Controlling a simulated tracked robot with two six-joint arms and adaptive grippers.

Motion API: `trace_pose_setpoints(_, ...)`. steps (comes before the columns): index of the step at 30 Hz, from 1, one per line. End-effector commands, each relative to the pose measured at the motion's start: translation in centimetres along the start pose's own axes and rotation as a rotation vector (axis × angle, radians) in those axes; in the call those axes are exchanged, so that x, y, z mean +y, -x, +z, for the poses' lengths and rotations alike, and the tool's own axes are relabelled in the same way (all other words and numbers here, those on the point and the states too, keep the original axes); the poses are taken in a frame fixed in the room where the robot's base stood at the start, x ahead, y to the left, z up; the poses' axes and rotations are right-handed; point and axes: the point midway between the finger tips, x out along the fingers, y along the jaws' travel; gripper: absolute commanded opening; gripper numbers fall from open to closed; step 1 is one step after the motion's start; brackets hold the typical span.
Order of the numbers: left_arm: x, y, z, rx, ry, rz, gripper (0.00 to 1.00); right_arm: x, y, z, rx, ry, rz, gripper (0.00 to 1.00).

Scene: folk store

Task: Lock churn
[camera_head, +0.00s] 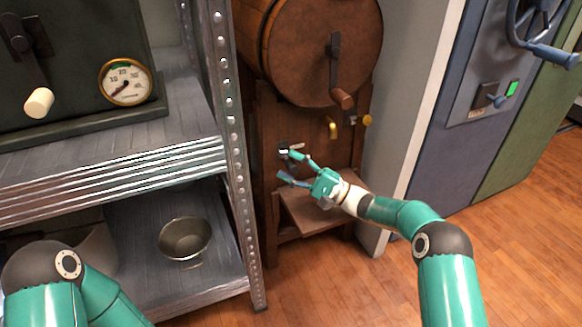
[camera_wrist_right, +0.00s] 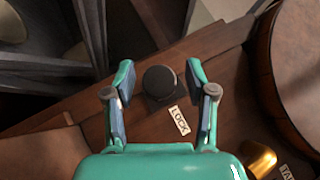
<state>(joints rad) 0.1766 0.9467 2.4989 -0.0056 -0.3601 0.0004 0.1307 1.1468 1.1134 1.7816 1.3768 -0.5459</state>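The churn is a wooden barrel (camera_head: 318,45) with a crank handle (camera_head: 336,70) on its round face, set on a brown wooden stand (camera_head: 276,125). In the right wrist view a dark round knob (camera_wrist_right: 159,82) sits on the stand above a label (camera_wrist_right: 179,120) reading LOCK. My right gripper (camera_head: 287,167) is open in front of the stand. In the right wrist view its fingers (camera_wrist_right: 158,85) lie on either side of the knob; I cannot tell whether they touch it. My left arm (camera_head: 70,285) shows at the lower left, but its gripper is out of view.
A brass tap (camera_head: 332,128) and a yellow knob (camera_head: 367,120) are right of the lock. A metal shelf post (camera_head: 232,140) stands close on the left, with a metal bowl (camera_head: 185,238) on the lower shelf. A blue cabinet (camera_head: 460,150) is at right. Wooden floor (camera_head: 520,240) is clear.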

Motion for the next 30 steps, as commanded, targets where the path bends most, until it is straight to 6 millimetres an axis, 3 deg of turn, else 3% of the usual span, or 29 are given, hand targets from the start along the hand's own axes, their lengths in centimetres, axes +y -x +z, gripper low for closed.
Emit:
trace_pose_setpoints(10,0.0,0.1,0.0,0.000,0.000,0.000,0.40,-0.1,1.3,-0.1,0.002,0.000,-0.002,0.56)
trace_pose_setpoints(24,0.0,0.1,0.0,0.000,0.000,0.000,0.40,0.1,10.0,-0.1,0.003,-0.001,-0.001,0.56)
trace_pose_setpoints(30,0.0,0.1,0.0,0.000,0.000,0.000,0.40,0.1,11.8,-0.1,0.001,0.000,-0.001,0.56)
